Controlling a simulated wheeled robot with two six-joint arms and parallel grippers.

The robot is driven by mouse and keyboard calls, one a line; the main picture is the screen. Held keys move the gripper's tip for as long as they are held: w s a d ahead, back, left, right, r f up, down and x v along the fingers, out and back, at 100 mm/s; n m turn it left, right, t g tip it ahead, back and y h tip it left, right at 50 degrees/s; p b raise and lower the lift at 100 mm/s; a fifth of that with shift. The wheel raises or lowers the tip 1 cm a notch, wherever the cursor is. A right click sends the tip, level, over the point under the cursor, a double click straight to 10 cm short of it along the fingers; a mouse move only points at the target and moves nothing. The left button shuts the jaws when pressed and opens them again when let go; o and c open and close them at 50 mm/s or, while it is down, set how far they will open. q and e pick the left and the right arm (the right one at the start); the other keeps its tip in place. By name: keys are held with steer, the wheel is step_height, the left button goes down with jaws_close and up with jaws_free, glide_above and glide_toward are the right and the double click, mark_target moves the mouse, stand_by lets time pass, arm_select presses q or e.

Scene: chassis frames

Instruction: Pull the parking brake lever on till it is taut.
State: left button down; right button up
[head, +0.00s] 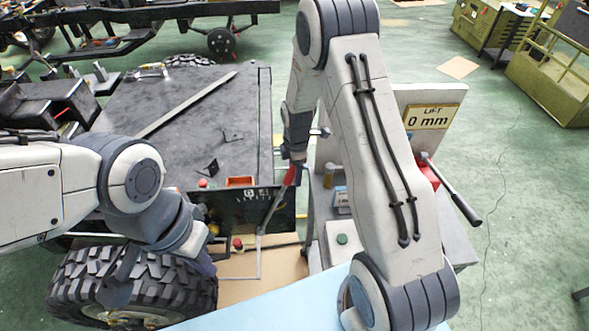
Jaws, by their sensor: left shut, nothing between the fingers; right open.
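A slim grey lever (272,212) with a red grip (290,178) rises, tilted to the right, beside the dark panel at the front of the chassis platform. I take it to be the parking brake lever. My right gripper (296,155) points down at the top of the red grip. Its fingers are open and small in view; I cannot tell whether they touch the grip. My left gripper (118,288) is shut and empty, low in front of the big tyre, away from the lever. The lever's lower end is near a pale bracket.
A black-gripped lever (458,196) on a red box stands right of my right arm, by a sign (432,117) reading 0 mm. A knobbly tyre (75,290) is at lower left. A flat dark platform (185,110) carries loose brackets. Green floor is open at right.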

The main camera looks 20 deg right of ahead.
steer(key=shift+f, duration=0.2)
steer(key=shift+c, duration=0.4)
jaws_close()
steer(key=shift+r, duration=0.1)
stand_by(0.9)
